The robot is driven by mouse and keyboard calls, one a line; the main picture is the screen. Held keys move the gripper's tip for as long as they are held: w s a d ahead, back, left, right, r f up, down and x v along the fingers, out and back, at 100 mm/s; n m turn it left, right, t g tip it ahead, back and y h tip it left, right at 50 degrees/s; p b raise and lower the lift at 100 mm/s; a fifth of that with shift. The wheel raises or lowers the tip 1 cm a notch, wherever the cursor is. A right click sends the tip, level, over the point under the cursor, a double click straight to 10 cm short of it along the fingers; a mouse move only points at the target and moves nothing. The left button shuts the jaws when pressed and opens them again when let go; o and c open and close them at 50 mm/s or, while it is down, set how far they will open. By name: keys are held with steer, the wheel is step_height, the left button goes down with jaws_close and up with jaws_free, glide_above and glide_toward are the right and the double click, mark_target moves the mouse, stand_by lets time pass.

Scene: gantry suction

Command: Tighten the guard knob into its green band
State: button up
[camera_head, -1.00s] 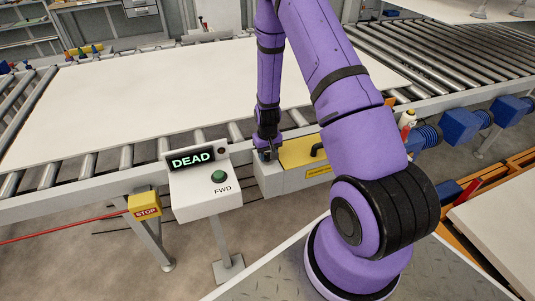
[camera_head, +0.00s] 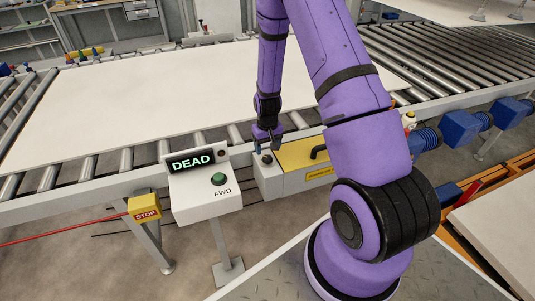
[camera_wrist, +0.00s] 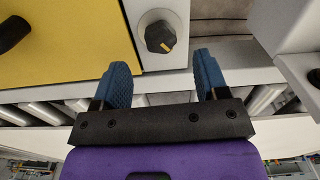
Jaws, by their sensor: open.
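The guard knob (camera_wrist: 158,34) is a dark, faceted knob with a yellow pointer mark, on a pale round base on the grey housing. Its mark points to the lower right in the wrist view. In the head view the knob (camera_head: 267,159) is small and dark at the left end of the yellow guard (camera_head: 300,153). I cannot make out a green band around it. My gripper (camera_wrist: 162,63) is open and empty, its two blue fingers apart from the knob, with the knob beyond the gap between them. In the head view my gripper (camera_head: 267,144) is just above the knob.
A control box (camera_head: 205,190) showing DEAD, with a green FWD button, stands left of the guard. A yellow STOP box (camera_head: 144,207) is further left. The guard's black handle (camera_head: 319,152) is right of the knob. A pale sheet (camera_head: 150,95) covers the rollers behind.

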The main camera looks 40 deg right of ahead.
steer(key=shift+r, duration=2.9)
step_height(320, 180, up, 14)
steer(key=t, duration=0.1)
glide_above(267, 157)
steer(key=s+a, duration=0.1)
steer(key=a, duration=0.3)
steer(key=s+a+r+n+t, duration=0.1)
steer(key=s+a+r, duration=0.15)
steer(key=r, duration=0.35)
steer(key=s+a+r+t, duration=0.1)
steer(key=s+r, duration=0.3)
steer(key=r, duration=0.2)
steer(key=s+a+r+t, duration=0.1)
steer(key=s+a+r, duration=0.1)
steer(key=s+r, duration=0.4)
steer(key=s+a+r+n+t, duration=0.1)
steer(key=s+a+r, duration=0.2)
steer(key=s, duration=1)
step_height(267, 157, up, 3)
steer(key=shift+a+r+n, duration=0.15)
steer(key=shift+a+n, duration=0.1)
steer(key=shift+n, duration=0.05)
steer(key=shift+s, duration=0.1)
